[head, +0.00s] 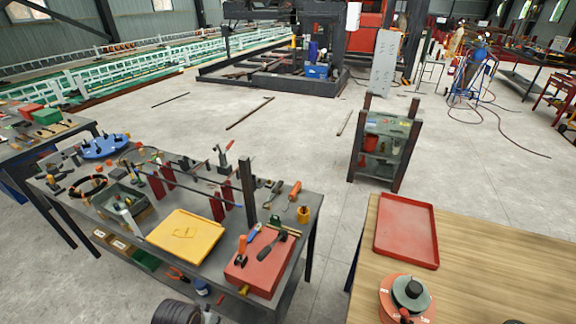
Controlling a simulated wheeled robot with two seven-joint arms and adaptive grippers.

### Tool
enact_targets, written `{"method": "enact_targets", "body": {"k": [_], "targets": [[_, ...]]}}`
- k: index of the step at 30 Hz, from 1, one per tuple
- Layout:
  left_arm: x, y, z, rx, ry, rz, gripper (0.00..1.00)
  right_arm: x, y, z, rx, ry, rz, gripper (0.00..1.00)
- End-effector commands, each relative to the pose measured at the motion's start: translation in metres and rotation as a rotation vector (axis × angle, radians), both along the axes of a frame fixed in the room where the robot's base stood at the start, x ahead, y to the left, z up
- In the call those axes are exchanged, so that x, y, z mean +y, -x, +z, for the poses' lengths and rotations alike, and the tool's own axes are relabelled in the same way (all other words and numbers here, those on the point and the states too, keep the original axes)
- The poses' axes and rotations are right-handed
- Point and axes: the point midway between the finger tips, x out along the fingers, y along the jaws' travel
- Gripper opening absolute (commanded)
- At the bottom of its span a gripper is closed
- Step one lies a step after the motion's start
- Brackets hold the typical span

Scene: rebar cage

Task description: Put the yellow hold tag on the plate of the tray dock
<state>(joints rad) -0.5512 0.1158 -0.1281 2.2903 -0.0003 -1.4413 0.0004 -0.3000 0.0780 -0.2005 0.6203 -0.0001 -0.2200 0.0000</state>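I cannot single out the yellow hold tag for certain. A flat yellow tray-like piece (186,236) lies on the grey workbench at the left, with a small yellow shape on it that is too small to identify. A small yellow object (244,290) sits at the front edge of a red box on that bench. No part is clearly recognisable as the tray dock or its plate. A shallow red tray (406,262) lies empty on the wooden table at the right. Neither of my grippers can be made out in the head view.
The grey workbench (160,268) is crowded with clamps, upright posts, hand tools and a red box (257,278). The wooden table (490,265) carries an orange round base with a dark disc (411,292). A small shelf rack (384,150) stands behind. Bare floor (322,228) separates the tables.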

Motion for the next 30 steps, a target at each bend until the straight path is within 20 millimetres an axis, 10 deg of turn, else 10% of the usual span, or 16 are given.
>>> {"method": "enact_targets", "body": {"k": [30], "targets": [[0.003, 0.039, -0.26, 0.09, -0.007, -0.015, 0.2, -0.002, 0.0, -0.002, 0.001, 0.002, 0.0, 0.0]]}}
